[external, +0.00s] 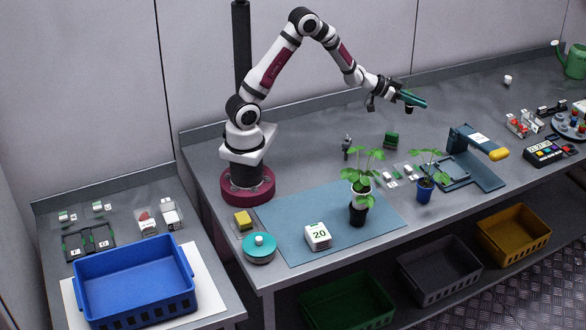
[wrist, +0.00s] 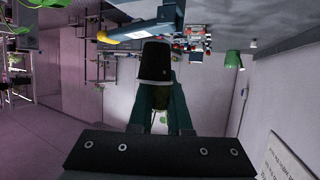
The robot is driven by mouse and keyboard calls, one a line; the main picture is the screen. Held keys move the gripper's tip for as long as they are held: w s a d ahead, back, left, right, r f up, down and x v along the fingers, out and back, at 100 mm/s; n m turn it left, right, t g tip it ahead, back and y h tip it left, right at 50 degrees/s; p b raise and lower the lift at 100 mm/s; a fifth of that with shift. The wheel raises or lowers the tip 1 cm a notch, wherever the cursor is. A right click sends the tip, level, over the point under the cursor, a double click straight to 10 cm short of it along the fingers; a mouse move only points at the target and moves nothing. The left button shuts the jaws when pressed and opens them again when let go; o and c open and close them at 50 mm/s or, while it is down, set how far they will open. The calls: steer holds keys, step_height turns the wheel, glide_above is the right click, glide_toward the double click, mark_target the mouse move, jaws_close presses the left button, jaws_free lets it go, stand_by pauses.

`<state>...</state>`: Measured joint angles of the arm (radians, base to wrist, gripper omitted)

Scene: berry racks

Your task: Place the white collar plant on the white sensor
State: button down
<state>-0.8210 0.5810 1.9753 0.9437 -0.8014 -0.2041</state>
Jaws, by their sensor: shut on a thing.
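A leafy plant (external: 360,184) in a black pot with a pale collar stands upright on the blue mat (external: 285,218). A white box marked 20 (external: 318,236) sits on the mat to its left; I cannot tell whether it is the white sensor. My gripper (external: 412,98) is raised above the bench, well above and behind the plant, with its teal fingers pointing right. In the wrist view my gripper (wrist: 160,105) is shut on a dark object (wrist: 155,63) with a pale edge. Its kind is unclear, and the fingers partly hide it.
A second plant in a blue pot (external: 425,190) stands right of the mat, near a blue stand (external: 480,165) with a yellow-ended arm. A teal round device (external: 259,249) and yellow sponge (external: 243,221) lie at left. A blue crate (external: 133,283) stands on the lower side table.

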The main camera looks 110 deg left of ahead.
steer(key=w+d+m+h, duration=0.2)
steer(key=d+m+h, duration=0.15)
steer(key=d, duration=0.55)
steer(key=w+d+m+h, duration=0.2)
steer(key=d+m+h, duration=0.15)
steer(key=d, duration=0.55)
steer(key=m+g+h, duration=1.1)
steer(key=m+g, duration=0.2)
steer(key=m, duration=0.2)
glide_above(317, 239)
step_height(317, 239, down, 13)
steer(key=shift+f, duration=0.2)
steer(key=shift+f, duration=0.2)
steer(key=c, duration=0.9)
jaws_free()
steer(key=shift+o, duration=0.2)
